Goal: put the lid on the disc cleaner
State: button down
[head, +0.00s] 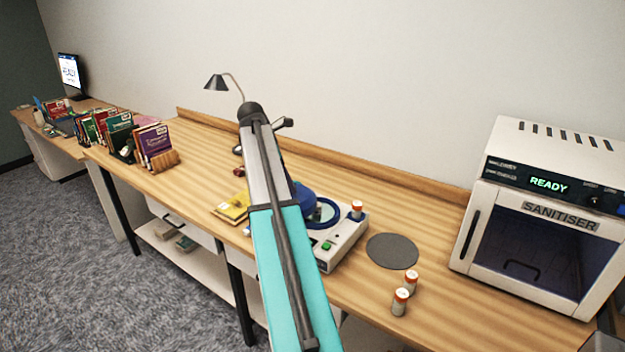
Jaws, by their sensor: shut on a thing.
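The disc cleaner (345,238) is a white box on the bench with a round blue-rimmed well on top and a green button on its front. A dark blue round piece (303,196), which looks like the lid, shows at the well's left edge, partly behind my arm. I cannot tell whether it touches the cleaner or is held above it. My arm crosses the middle of the view in front of the cleaner's left side. My gripper is hidden behind the arm, so its jaws do not show.
A grey round mat (392,251) lies to the right, with two more bottles (400,301) in front. A sanitiser (535,222) stands far right. Yellow cases (232,207) lie left; a lamp (217,82) stands behind.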

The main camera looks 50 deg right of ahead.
jog(key=w+a+f, duration=0.3)
jog(key=w+a, duration=0.1)
jog(key=a, duration=0.8)
jog(key=w+a+f+b, duration=0.1)
jog(key=w+a+f, duration=0.25)
jog(key=a, duration=0.85)
jog(key=w+a+f, duration=0.2)
jog(key=w+a, duration=0.2)
jog(key=a, duration=0.8)
jog(key=s+a+f, duration=0.1)
jog(key=a+f, duration=0.2)
jog(key=a, duration=1.1)
jog(key=shift+s+a+n, duration=0.2)
jog(key=shift+a+n, duration=0.1)
